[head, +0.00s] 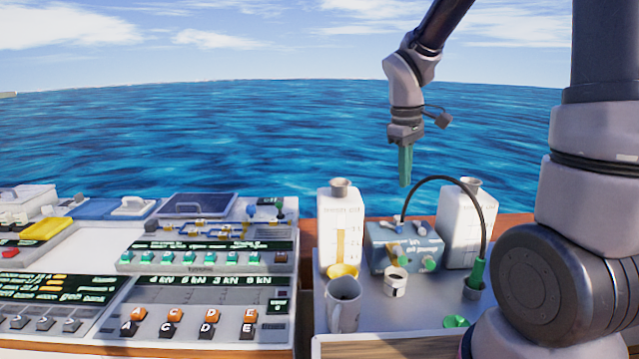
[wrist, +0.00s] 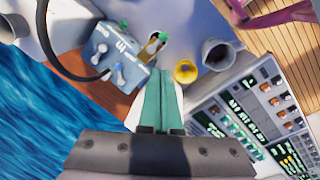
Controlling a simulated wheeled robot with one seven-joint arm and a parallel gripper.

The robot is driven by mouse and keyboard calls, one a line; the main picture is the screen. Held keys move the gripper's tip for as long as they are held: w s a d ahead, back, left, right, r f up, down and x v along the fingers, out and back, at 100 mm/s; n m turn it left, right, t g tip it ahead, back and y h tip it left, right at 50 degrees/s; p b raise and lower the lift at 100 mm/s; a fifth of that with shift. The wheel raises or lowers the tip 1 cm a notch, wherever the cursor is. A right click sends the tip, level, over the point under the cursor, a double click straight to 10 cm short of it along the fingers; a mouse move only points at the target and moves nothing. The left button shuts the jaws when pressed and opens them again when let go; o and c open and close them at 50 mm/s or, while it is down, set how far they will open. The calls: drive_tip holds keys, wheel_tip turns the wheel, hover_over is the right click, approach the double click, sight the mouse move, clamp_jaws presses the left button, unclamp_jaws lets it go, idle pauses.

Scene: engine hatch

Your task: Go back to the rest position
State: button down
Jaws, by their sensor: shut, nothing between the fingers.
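My gripper (head: 405,165) hangs from my arm above the far side of the work surface, with the sea behind it. Its green fingers point down and are closed together with nothing between them. In the wrist view, the fingers of my gripper (wrist: 160,92) lie side by side over a white bottle, partly hiding it. The gripper is apart from everything on the surface.
Below stand two white bottles (head: 340,225), a blue-grey box (head: 392,250) with a black hose (head: 445,180), a small white cup (head: 395,283) and a mug (head: 343,305). Control panels (head: 200,260) fill the left. The air around the gripper is clear.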

drive_tip(key=s+d+r+m+t+y, duration=0.3)
drive_tip(key=s+r+m+t, duration=0.3)
drive_tip(key=s+r+m, duration=0.6)
drive_tip(key=v, duration=0.4)
drive_tip(key=shift+w+r, duration=0.15)
drive_tip(key=shift+w, duration=0.15)
drive_tip(key=shift+a, duration=0.15)
